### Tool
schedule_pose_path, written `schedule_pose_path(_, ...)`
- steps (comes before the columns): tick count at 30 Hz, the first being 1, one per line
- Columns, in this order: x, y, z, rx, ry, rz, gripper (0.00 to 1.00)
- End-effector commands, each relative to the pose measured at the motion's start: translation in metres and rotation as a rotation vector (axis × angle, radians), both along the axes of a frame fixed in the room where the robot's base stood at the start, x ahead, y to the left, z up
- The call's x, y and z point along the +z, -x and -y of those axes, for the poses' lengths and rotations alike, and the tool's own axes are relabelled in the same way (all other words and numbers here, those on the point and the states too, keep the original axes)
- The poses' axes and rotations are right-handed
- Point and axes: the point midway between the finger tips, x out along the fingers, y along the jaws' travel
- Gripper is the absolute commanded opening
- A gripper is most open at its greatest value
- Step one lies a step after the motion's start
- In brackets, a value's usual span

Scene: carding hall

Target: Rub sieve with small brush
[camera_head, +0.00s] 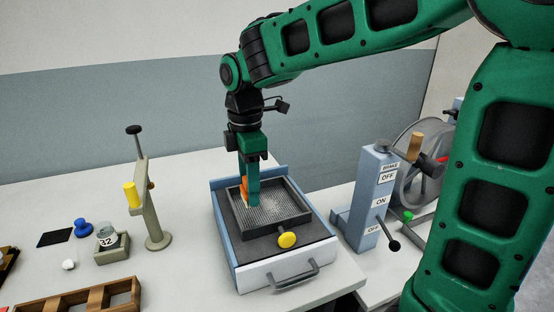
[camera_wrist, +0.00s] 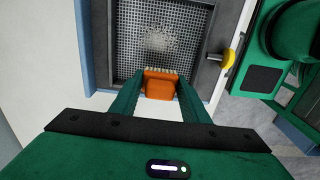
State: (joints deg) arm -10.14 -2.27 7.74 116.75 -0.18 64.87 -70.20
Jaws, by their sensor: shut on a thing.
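The sieve (camera_head: 284,203) is a dark square frame with a perforated mesh, seated in a blue-sided, drawer-like unit. A pale greyish patch shows on its mesh, also in the wrist view (camera_wrist: 158,40). My gripper (camera_head: 253,201) is shut on the small brush (camera_head: 244,188), which has an orange body and pale bristles. In the wrist view the brush (camera_wrist: 159,84) sits between my fingers, bristles toward the mesh at the sieve's near edge. The brush is over the left part of the sieve. I cannot tell for sure whether the bristles touch the mesh.
A yellow knob (camera_head: 287,240) and grey handle (camera_head: 293,277) are at the unit's front. A stand with a yellow cylinder (camera_head: 132,195), a jar (camera_head: 107,234) and a blue knobbed piece (camera_head: 83,228) are left. A lever box (camera_head: 371,195) and wheel (camera_head: 422,165) are right.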

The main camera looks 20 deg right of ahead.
Motion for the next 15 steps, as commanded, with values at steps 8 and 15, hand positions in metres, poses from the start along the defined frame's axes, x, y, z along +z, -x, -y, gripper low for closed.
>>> schedule_pose_path(8,0.025,0.000,-0.001,0.001,0.000,0.002,0.21)
schedule_pose_path(15,0.039,0.000,-0.003,0.004,0.000,0.000,0.21)
